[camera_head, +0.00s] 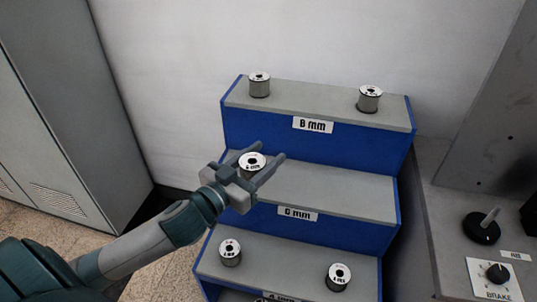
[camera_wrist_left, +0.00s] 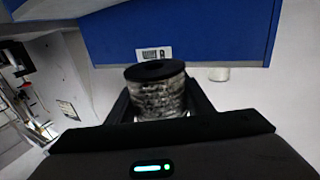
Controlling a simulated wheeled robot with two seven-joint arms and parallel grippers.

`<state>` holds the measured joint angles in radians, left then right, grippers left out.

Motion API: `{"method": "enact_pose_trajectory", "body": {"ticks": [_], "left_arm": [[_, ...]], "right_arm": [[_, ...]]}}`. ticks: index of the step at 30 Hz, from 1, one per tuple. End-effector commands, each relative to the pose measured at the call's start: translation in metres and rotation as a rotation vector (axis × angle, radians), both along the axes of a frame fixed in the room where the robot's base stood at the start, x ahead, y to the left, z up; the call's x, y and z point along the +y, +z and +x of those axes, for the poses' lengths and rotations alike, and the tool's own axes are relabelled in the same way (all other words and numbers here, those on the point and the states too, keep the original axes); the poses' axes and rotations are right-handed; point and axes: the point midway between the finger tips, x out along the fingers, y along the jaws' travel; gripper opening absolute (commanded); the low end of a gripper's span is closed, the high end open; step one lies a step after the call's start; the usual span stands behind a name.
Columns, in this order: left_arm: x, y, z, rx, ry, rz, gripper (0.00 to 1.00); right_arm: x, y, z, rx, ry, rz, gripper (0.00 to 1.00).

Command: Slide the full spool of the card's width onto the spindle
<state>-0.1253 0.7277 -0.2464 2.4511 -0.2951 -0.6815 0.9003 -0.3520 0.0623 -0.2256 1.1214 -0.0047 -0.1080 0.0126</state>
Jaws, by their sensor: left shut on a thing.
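My left gripper (camera_head: 268,152) is at the left part of the middle step, its two fingers on either side of a grey spool with a white top label (camera_head: 252,160). In the left wrist view the same spool (camera_wrist_left: 160,98) stands upright between the fingers, wound with mottled grey material under a dark flange. The gripper is shut on it. The label print is too small to read surely, and whether the spool touches the step is unclear. The middle step's tag reads 6 mm (camera_head: 297,214). My right gripper is out of view.
The blue stepped rack (camera_head: 265,137) has grey treads. Two spools stand on the top step (camera_head: 259,86) (camera_head: 369,99), tagged 8 mm, and others on the lowest step (camera_head: 230,252) (camera_head: 339,277). A panel with a brake knob (camera_head: 497,273) is at right, a cabinet (camera_head: 60,110) at left.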

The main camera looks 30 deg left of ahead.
Motion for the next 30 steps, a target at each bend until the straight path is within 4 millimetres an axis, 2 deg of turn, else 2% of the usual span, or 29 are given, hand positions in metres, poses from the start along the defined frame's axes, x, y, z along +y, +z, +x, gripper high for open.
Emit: {"method": "enact_pose_trajectory", "body": {"ticks": [8,24,30], "left_arm": [[-0.009,-0.005,0.002,-0.011,0.028,-0.006,0.1],[-0.058,-0.024,0.01,-0.012,0.161,-0.008,0.1],[-0.068,-0.027,0.012,-0.004,0.183,-0.003,0.1]], "right_arm": [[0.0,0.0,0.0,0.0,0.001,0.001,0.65],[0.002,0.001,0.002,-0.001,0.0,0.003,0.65],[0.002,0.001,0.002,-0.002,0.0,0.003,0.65]]}}
